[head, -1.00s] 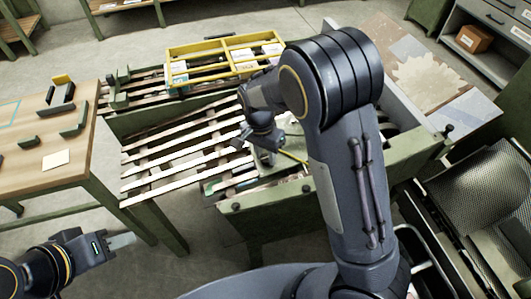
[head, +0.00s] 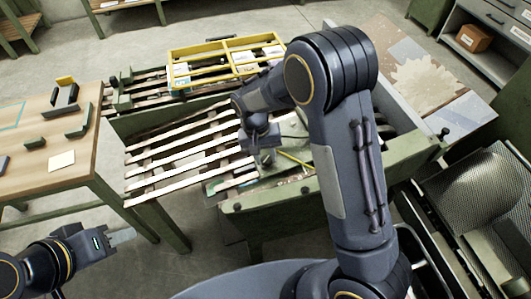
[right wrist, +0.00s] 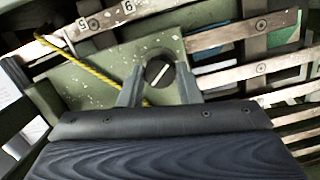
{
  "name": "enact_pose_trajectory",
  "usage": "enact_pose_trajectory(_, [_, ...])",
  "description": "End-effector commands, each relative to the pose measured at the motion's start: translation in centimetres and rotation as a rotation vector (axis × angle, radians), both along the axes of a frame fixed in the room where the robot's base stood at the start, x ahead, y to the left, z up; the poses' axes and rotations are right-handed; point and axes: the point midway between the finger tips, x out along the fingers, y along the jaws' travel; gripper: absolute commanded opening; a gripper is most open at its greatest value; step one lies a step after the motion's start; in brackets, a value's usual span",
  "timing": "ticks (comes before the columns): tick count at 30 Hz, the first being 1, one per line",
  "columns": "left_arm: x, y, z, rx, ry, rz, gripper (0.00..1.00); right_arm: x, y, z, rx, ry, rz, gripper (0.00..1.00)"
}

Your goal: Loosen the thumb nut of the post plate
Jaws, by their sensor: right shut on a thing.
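The thumb nut (right wrist: 158,73) is a dark round knob with a pale bar across its top. It stands on the post plate (right wrist: 70,85), a worn green plate, in the right wrist view. My right gripper (right wrist: 157,84) is shut on the thumb nut, with one finger on each side of it. In the head view my right gripper (head: 262,158) is low over the near end of the slatted frame, and my arm hides part of the spot. My left gripper (head: 122,236) is away at lower left, over the floor; its jaw opening is unclear.
A yellow cord (right wrist: 85,62) runs over the plate beside the right gripper. Pale slats (head: 165,165) spread to the left. A yellow frame (head: 225,60) lies behind. A wooden table (head: 40,120) with small green parts stands at left. My right arm's surroundings are crowded.

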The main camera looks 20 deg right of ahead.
Motion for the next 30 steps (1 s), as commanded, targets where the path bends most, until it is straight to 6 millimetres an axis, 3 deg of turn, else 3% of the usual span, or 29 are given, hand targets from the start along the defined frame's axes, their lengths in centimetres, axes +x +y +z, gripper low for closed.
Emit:
enact_pose_trajectory(18, [0.0, 0.0, 1.1, 0.0, 0.0, 0.0, 0.36, 0.1, 0.2, 0.1, -0.003, 0.097, 0.57, 0.08])
enact_pose_trajectory(30, [0.0, 0.0, 1.4, 0.0, 0.0, 0.0, 0.36, 0.1, 0.3, 0.1, -0.006, 0.142, 0.828, 0.08])
